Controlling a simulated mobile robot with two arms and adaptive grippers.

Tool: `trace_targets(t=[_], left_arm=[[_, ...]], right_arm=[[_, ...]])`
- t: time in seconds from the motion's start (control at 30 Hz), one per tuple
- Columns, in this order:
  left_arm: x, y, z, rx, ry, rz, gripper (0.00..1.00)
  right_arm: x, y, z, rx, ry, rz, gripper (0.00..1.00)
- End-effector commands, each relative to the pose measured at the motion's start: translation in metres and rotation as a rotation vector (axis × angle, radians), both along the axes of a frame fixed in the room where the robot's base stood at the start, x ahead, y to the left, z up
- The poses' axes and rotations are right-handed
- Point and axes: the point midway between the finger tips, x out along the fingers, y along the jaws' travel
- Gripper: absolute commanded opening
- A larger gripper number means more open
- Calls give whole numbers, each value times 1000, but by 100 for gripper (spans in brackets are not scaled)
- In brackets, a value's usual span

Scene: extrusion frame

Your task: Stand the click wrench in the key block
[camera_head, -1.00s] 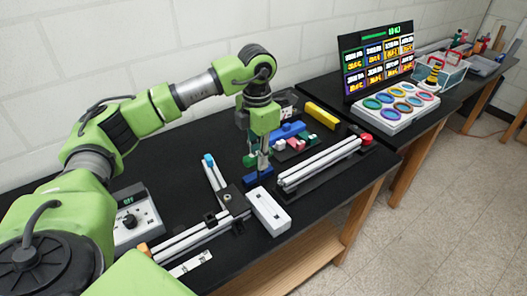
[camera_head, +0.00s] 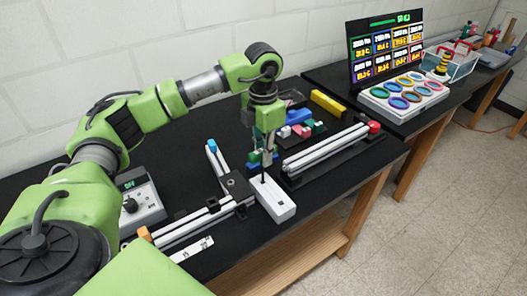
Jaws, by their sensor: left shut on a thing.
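My left gripper (camera_head: 267,150) points down and is shut on a slim dark tool, which I take to be the click wrench (camera_head: 263,174). The tool hangs upright, its lower end at the far end of a long white block (camera_head: 274,199). This block has small dark holes in its top and looks like the key block. I cannot tell whether the tool's tip is in a hole or just above it. The gripper's fingers hide the tool's upper part. My right gripper is not in view.
Aluminium extrusions lie to the left (camera_head: 190,223) and right (camera_head: 325,148). Coloured blocks (camera_head: 299,131) and a yellow bar (camera_head: 327,103) lie farther back. A grey control box (camera_head: 143,208) is at left.

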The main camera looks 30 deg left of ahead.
Motion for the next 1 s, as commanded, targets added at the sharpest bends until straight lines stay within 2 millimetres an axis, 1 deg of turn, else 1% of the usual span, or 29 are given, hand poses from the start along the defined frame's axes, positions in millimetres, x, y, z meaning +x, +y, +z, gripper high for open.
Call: trace_targets(t=[0.03,0.17,0.6,1.0], left_arm=[[0,0,-1,0,-1,0,0],[0,0,0,0,-1,0,0],[0,0,-1,0,-1,0,0],[0,0,-2,0,-1,0,0]], right_arm=[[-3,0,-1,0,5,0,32],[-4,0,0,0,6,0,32],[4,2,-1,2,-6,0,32],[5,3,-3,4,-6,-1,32]])
